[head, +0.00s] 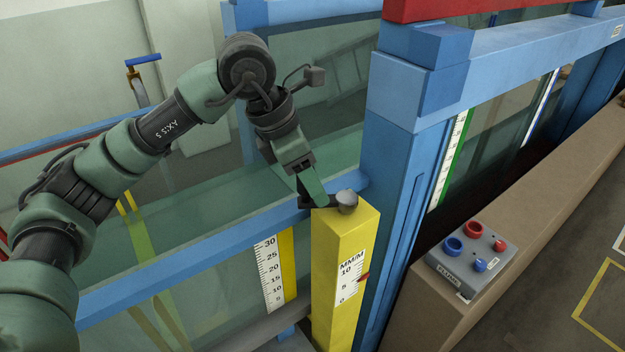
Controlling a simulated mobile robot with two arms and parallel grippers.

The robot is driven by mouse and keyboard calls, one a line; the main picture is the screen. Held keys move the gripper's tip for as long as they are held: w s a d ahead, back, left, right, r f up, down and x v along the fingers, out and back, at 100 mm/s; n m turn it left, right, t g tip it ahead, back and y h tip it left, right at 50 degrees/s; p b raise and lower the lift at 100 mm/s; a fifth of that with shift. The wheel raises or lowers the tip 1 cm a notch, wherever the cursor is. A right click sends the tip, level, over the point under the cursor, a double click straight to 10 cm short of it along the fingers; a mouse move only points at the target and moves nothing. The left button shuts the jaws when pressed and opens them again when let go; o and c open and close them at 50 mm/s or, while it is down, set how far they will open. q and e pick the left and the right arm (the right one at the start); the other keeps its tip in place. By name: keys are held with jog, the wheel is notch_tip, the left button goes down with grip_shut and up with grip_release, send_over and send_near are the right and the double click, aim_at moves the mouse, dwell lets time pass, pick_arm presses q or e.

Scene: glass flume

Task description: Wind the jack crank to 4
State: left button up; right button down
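The yellow jack post (335,285) stands in front of the blue flume upright. Its white scale (350,275) is headed MM/M and shows 10, 5 and 0. A small red pointer (364,276) sits at the scale's right edge, around the 5 level; the exact reading is too small to tell. On the post's top is the grey crank (347,201), with a round knob and a dark piece to its left. My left gripper (316,203) reaches down to the crank's left side, touching or very close. Its fingertips are partly hidden, so its grip is unclear. My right gripper is out of view.
A blue rail (200,257) and glass wall run behind the post. A white ruler (270,273) with a yellow strip hangs left of it. The blue upright (400,190) is close on the right. A grey control box (471,258) with red and blue knobs sits on a brown ledge (530,215).

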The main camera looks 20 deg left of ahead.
pick_arm(q)
jog(key=b+v, duration=0.1)
jog(key=v, duration=0.6)
jog(key=shift+r, duration=0.3)
jog(key=shift+s+a, duration=0.1)
jog(key=shift+s, duration=0.05)
